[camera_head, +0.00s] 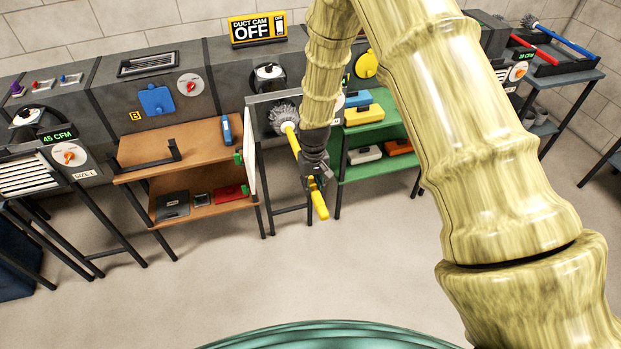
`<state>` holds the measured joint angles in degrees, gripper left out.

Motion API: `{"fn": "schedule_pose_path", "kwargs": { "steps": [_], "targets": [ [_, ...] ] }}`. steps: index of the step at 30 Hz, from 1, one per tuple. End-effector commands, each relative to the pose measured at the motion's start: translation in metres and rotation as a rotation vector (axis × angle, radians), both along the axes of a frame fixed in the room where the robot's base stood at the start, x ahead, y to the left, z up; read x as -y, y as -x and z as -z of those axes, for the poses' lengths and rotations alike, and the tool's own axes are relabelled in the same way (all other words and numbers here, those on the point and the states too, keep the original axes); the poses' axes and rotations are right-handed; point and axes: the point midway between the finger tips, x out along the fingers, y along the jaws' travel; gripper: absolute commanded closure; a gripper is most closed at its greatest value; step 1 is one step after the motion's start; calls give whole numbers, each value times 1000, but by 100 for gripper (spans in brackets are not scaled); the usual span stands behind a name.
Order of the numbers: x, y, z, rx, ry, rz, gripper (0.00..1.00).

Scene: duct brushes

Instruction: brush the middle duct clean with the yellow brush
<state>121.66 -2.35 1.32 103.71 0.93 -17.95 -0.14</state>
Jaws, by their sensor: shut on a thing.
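The yellow brush (320,205) has a yellow handle, a pale collar and a round grey bristle head (284,117). My gripper (317,180) is shut on its handle, with handle showing above and below the fingers. The brush is tilted, bristle head up and to the left. The head is at the light-framed opening of the middle duct (262,107), between the two shelf units. I cannot tell how far inside it is. A white panel like an open door (250,150) stands at the opening's left side. The duct's inside is mostly hidden.
A brown shelf unit (190,142) stands left of the opening, a green one (376,133) right. A red brush (535,49) and a blue brush (570,40) lie on a rack at far right. A sign (257,28) reads "DUCT CAM OFF". The floor in front is clear.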

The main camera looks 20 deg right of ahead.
Motion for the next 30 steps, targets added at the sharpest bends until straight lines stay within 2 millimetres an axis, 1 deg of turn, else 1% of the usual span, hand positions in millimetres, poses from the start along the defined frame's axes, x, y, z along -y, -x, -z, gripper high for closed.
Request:
{"fn": "schedule_pose_path", "kwargs": {
  "steps": [30],
  "targets": [
    [3, 91, -1, 0, 0, 0, 100]
  ]
}}
